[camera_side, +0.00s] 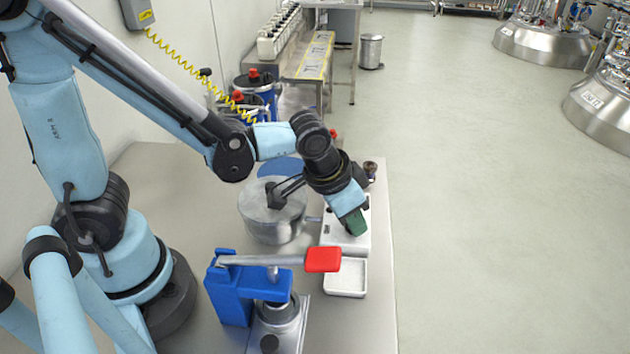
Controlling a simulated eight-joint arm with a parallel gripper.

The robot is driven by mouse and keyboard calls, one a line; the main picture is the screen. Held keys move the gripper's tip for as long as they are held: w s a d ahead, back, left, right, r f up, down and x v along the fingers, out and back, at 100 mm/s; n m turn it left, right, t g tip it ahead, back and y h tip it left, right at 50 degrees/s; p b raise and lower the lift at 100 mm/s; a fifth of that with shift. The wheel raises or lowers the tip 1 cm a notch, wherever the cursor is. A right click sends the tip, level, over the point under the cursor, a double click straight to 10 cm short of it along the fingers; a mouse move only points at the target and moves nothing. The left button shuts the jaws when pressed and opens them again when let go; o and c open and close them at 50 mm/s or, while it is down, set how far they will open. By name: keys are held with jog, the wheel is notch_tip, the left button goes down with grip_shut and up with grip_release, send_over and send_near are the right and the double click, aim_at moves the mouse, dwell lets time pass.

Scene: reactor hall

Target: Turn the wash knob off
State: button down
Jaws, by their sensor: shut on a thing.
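My gripper (352,216) points down over a white box (330,236) at the right side of the bench. It is shut on the wash knob, which is largely hidden at its lower end. A dark green part shows at that end, close above the box. I cannot make out the knob's outline or its setting.
A steel vessel (272,232) with a black-topped lid stands just left of the gripper. In front are a blue clamp (232,290) with a red-ended lever (322,260) and a white tray (346,290). The bench's right edge is close; open floor lies beyond.

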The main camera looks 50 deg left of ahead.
jog(key=n+y, duration=0.2)
jog(key=n, duration=0.2)
jog(key=shift+d+n, duration=0.15)
jog(key=shift+n, duration=0.15)
jog(key=shift+d+n+g+y, duration=0.1)
jog(key=shift+n+g+y, duration=0.4)
jog(key=shift+n, duration=1.5)
jog(key=c, duration=0.8)
grip_release()
